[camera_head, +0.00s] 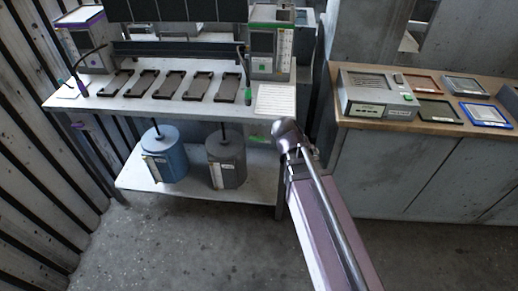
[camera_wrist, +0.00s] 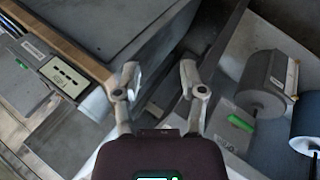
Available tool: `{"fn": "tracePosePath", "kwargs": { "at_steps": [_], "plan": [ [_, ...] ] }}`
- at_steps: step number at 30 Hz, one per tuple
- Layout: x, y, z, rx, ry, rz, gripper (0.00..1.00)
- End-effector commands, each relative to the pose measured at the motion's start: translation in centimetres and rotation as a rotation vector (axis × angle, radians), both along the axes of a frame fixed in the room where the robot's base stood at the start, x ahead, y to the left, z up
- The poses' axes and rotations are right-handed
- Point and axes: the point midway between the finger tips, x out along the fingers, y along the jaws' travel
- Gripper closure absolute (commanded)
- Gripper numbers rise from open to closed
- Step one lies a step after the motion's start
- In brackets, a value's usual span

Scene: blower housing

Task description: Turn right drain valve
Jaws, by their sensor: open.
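In the head view, a grey canister (camera_head: 226,160) stands at the right of the lower shelf, with a blue canister (camera_head: 165,155) to its left. A small green piece (camera_head: 257,139) shows under the table's right end. No part stands out clearly as the right drain valve. In the wrist view, the grey canister (camera_wrist: 262,85) is right of my gripper and the blue canister (camera_wrist: 305,118) is at the right edge. A green piece (camera_wrist: 240,123) lies below the grey canister. My gripper (camera_wrist: 160,75) is open and empty, apart from both canisters. The head view does not show its fingers clearly.
The white table (camera_head: 195,105) carries several dark trays and two instrument boxes. A wooden-topped cabinet (camera_head: 440,125) with a grey device (camera_head: 378,93) stands at the right. A ribbed wall (camera_head: 40,150) bounds the left. The floor (camera_head: 190,235) in front is clear.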

Motion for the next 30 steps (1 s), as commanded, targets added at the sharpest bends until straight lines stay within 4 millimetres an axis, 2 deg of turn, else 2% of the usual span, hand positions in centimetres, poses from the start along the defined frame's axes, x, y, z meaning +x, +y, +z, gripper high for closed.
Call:
{"fn": "tracePosePath", "kwargs": {
  "at_steps": [1, 8, 17, 30],
  "plan": [
    [0.6, 0.6, -1.7, -0.030, -0.017, 0.023, 0.47],
    [2.5, 3.1, -4.3, -0.173, -0.098, 0.123, 0.47],
    [4.7, 7.4, -7.2, -0.354, -0.215, 0.261, 0.47],
    [6.6, 15.8, -10.8, -0.609, -0.399, 0.473, 0.47]
  ]
}}
